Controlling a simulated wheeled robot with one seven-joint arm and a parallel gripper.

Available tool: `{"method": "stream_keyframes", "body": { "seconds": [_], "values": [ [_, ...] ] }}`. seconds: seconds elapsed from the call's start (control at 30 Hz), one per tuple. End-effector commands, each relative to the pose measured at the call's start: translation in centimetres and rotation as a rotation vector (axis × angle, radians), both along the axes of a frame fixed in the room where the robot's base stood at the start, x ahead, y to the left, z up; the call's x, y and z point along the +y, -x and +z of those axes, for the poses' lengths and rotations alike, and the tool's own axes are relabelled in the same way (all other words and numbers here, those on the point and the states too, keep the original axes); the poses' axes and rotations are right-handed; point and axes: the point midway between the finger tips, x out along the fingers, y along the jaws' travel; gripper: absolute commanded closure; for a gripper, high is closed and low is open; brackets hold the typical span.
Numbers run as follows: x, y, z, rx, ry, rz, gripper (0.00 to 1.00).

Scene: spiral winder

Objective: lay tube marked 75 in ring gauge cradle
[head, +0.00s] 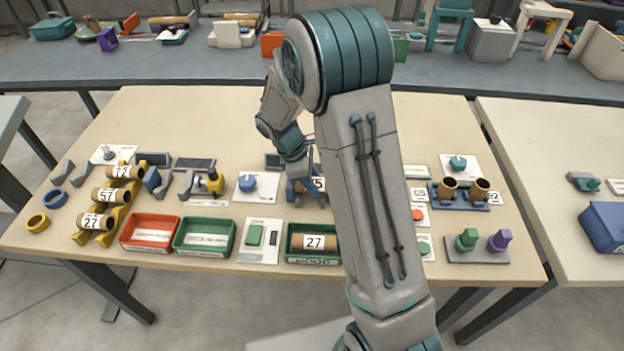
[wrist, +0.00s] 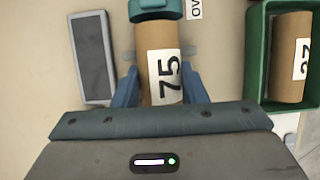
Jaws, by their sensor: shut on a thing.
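My gripper (head: 305,190) is shut around the tan cardboard tube marked 75, which shows in the wrist view (wrist: 158,38) with its white label between the blue fingers (wrist: 160,88). In the head view only a bit of the label (head: 319,184) shows beside my arm. A teal ring-shaped part (wrist: 155,8) is at the tube's far end, cut off by the frame's top edge; I cannot tell whether the tube touches it or enters it. Small grey bits (wrist: 188,52) show on both sides of the tube, perhaps the cradle. In the head view my arm hides this spot.
A green tray (head: 290,257) holding a tube marked 27 (head: 314,242) stands close by on the near side. A dark display (wrist: 95,55) lies on the other side. A yellow rack (head: 80,238) with tubes, an orange tray (head: 150,218) and another green tray (head: 203,221) are at left.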

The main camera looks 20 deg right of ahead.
Motion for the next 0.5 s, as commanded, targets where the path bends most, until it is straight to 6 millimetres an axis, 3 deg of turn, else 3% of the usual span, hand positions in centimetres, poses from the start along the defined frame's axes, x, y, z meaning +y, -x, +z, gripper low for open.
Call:
{"method": "stream_keyframes", "body": {
  "seconds": [0.3, 0.33, 0.4, 0.5],
  "values": [
    [-0.01, 0.01, -0.73, 0.0, 0.0, 0.0, 0.86],
    [-0.01, 0.02, -0.73, 0.0, 0.0, 0.0, 0.59],
    [0.0, 0.02, -0.72, 0.0, 0.0, 0.0, 0.4],
    [0.0, 0.02, -0.71, 0.0, 0.0, 0.0, 0.4]
  ]
}}
